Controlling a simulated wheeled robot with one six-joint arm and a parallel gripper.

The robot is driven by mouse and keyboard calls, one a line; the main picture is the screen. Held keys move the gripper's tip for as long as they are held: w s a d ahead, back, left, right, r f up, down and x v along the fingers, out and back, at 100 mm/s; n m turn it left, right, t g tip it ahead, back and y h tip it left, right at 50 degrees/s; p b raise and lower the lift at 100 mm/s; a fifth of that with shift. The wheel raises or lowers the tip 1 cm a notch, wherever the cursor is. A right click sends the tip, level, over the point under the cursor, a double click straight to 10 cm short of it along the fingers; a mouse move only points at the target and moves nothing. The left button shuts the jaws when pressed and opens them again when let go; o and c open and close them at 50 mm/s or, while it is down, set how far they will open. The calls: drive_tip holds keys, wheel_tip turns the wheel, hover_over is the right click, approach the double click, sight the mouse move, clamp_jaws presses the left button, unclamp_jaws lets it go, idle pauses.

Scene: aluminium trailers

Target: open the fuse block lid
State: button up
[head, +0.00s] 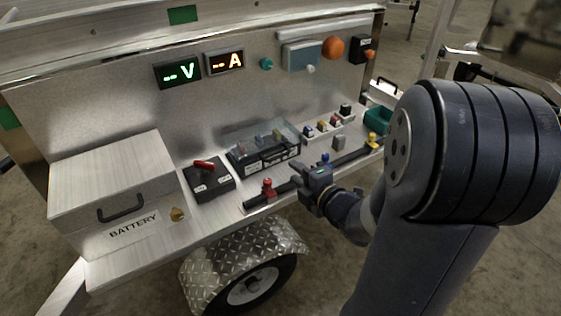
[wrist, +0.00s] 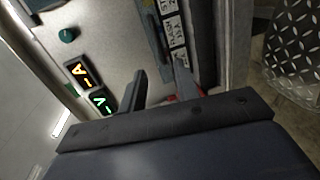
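The fuse block (head: 268,158) is a dark box with white labels on its front, on the trailer's shelf. Its clear lid (head: 264,134) appears to lie over several coloured fuses. In the wrist view the labelled front of the fuse block (wrist: 174,32) shows at the top, turned on its side and cut off by the frame. My gripper (head: 299,181) is in front of the block's right end, apart from it. In the wrist view my gripper (wrist: 160,85) has its two dark fingers apart, with nothing seen held between them.
A dark bar with a red clamp (head: 267,187) runs along the shelf's front edge, close to my gripper. A black box with a red switch (head: 207,178) and the battery box (head: 112,190) stand left. Loose fuses (head: 322,125) and a green bin (head: 379,120) are right.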

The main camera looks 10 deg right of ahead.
approach(265, 143)
drive_tip(key=w+f, duration=0.2)
drive_tip(key=f, duration=0.1)
drive_tip(key=shift+w+a+f+b, duration=0.1)
drive_tip(key=shift+w+a+b, duration=0.25)
drive_tip(key=shift+b, duration=0.05)
drive_tip(key=shift+c, duration=0.3)
clamp_jaws()
